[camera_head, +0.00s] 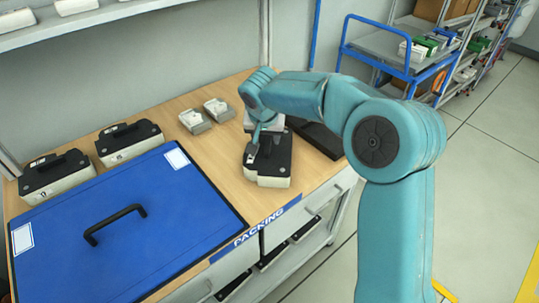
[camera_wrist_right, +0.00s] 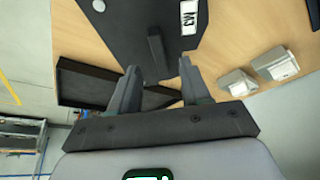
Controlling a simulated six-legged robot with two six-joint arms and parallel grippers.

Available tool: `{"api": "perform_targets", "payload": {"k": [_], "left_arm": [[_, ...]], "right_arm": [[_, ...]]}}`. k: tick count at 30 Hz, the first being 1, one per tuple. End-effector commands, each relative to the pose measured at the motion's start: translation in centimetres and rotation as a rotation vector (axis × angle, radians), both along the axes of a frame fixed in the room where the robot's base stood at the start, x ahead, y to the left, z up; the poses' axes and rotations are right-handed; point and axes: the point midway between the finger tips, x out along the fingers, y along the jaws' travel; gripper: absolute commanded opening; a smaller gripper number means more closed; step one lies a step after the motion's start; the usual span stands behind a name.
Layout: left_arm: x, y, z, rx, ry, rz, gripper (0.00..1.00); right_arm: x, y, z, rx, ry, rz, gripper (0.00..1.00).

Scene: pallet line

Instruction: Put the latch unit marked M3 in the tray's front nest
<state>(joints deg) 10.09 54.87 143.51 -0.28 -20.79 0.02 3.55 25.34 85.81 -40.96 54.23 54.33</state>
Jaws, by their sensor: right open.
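The latch unit marked M3 (camera_wrist_right: 188,17) has a black top and a pale base, and sits on the wooden table (camera_head: 268,163). Its upright black grip (camera_wrist_right: 157,55) stands between my right fingertips in the wrist view. My right gripper (camera_wrist_right: 158,66) is open over the unit, with a gap visible on each side of the grip. In the head view the right gripper (camera_head: 264,132) is at the unit's top, partly hidden. A dark, shallow, rimmed tray (camera_head: 318,141) lies just right of the unit, partly behind my arm; its nests cannot be made out. My left gripper is not in view.
A big blue lid (camera_head: 165,215) with a black handle covers the table's left front. Two similar black-topped units (camera_head: 57,174) (camera_head: 130,142) stand behind it. Two small grey-white parts (camera_head: 194,121) (camera_head: 217,109) lie left of my gripper. A blue cart (camera_head: 385,45) stands beyond the table.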

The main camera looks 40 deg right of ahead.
Motion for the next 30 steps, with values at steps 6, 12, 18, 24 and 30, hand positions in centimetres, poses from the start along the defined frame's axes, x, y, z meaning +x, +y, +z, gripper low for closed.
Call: {"api": "perform_targets", "payload": {"k": [6, 12, 18, 24, 30], "left_arm": [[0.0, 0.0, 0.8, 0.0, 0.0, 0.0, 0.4], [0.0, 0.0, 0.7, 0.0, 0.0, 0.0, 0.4], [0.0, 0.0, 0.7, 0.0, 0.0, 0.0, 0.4], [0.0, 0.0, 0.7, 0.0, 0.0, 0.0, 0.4], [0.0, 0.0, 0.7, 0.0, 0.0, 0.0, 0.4]], "right_arm": [[1.3, -1.0, -3.0, 0.0, 0.003, -0.001, 0.47], [1.6, -1.2, -3.6, 0.0, 0.0, 0.0, 0.47], [1.5, -1.1, -3.6, -0.001, 0.001, 0.0, 0.14], [1.5, -1.1, -3.6, -0.001, 0.001, 0.0, 0.0], [1.5, -1.1, -3.6, -0.001, 0.001, 0.0, 0.0]]}}
